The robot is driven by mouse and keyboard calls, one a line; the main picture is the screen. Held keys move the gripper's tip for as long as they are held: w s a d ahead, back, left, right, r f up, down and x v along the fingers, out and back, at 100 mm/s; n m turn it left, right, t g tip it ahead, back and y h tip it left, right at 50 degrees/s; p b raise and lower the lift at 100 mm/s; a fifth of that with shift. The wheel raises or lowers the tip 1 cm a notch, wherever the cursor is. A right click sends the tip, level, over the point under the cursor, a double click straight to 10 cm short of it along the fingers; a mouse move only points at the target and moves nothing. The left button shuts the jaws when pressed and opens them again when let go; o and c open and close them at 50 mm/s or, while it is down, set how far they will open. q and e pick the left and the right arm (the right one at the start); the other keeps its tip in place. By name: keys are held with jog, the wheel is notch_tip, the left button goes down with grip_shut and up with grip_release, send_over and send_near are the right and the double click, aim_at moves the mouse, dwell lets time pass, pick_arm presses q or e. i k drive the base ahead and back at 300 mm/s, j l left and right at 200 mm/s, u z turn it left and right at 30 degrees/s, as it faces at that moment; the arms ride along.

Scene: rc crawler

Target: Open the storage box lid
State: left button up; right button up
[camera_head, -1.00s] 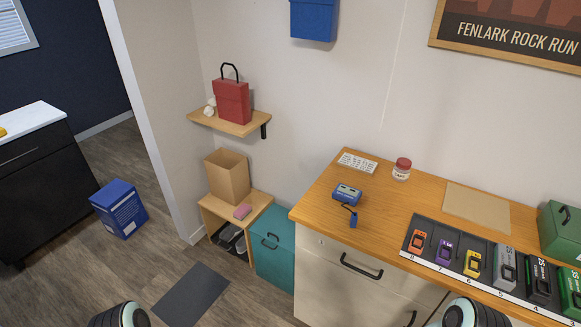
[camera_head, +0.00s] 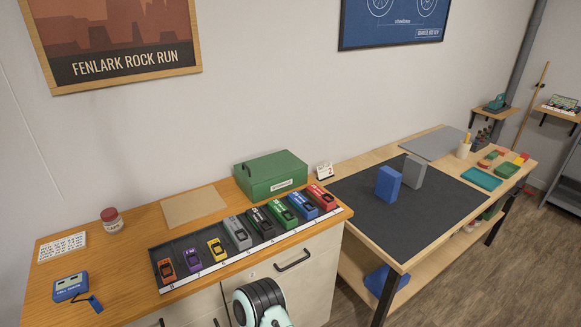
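A green box (camera_head: 270,175) with a pale label on its front stands at the back right of the wooden counter, against the wall. Its lid looks shut, and a dark handle shows at its left end. I cannot read the label, so I cannot tell for sure that this is the storage box. Part of one of my arms (camera_head: 260,303) shows at the bottom edge, in front of the cabinet. Neither of my grippers is in view.
A dark tray of several coloured battery-like packs (camera_head: 238,233) lies right in front of the green box. A tan board (camera_head: 195,207), a jar (camera_head: 112,219) and a blue device (camera_head: 70,287) are farther left. A workbench with a dark mat (camera_head: 440,219) stands to the right.

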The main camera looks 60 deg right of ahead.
aim_at(263, 169)
jog(key=l+z, duration=0.1)
jog(key=z, duration=1.55)
